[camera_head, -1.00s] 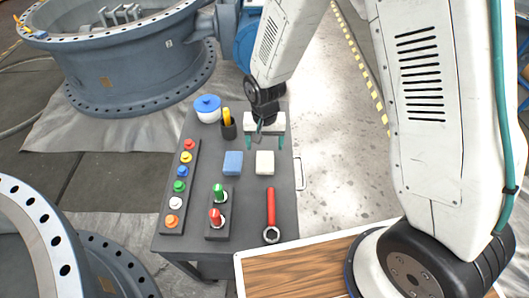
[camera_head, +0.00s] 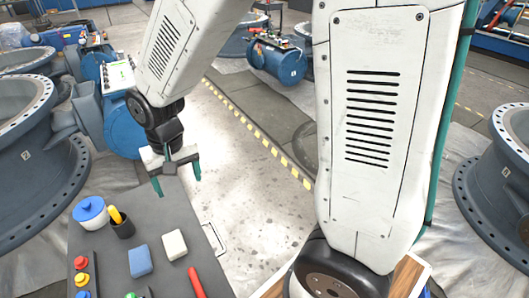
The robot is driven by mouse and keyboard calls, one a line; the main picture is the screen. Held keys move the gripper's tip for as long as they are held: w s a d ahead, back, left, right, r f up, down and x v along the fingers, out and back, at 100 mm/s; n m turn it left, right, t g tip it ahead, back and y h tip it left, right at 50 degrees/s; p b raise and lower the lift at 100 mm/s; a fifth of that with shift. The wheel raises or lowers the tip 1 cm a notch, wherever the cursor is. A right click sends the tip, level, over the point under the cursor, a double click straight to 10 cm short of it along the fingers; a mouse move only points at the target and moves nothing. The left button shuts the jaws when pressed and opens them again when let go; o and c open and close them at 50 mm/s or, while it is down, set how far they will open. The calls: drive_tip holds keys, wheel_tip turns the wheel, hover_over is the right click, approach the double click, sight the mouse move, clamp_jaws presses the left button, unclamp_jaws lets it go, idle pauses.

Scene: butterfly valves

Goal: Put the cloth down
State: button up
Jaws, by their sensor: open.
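A blue folded block (camera_head: 140,261) and a cream one (camera_head: 174,245) lie side by side, apart, on the dark grey table (camera_head: 165,216). Either could be a folded cloth; I cannot tell which. My gripper (camera_head: 178,185) hangs above the table's far end, beyond both blocks. Its two teal fingers are spread and nothing shows between them.
A white pot with a blue lid (camera_head: 90,211) and a black cup with a yellow item (camera_head: 121,224) stand at the table's left. Coloured buttons (camera_head: 82,279) and a red-handled tool (camera_head: 196,283) are nearer. Bare floor (camera_head: 230,160) lies right of the table.

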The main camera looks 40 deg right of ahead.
drive_tip(key=s+d+r, duration=0.5)
drive_tip(key=s+r, duration=0.2)
drive_tip(key=s, duration=0.3)
drive_tip(key=s+d+r+n, duration=0.1)
drive_tip(key=s+d+r, duration=0.3)
drive_tip(key=s+r, duration=0.3)
drive_tip(key=s, duration=0.2)
drive_tip(key=shift+s+d+r+t, duration=0.25)
drive_tip(key=shift+s+d+t, duration=0.15)
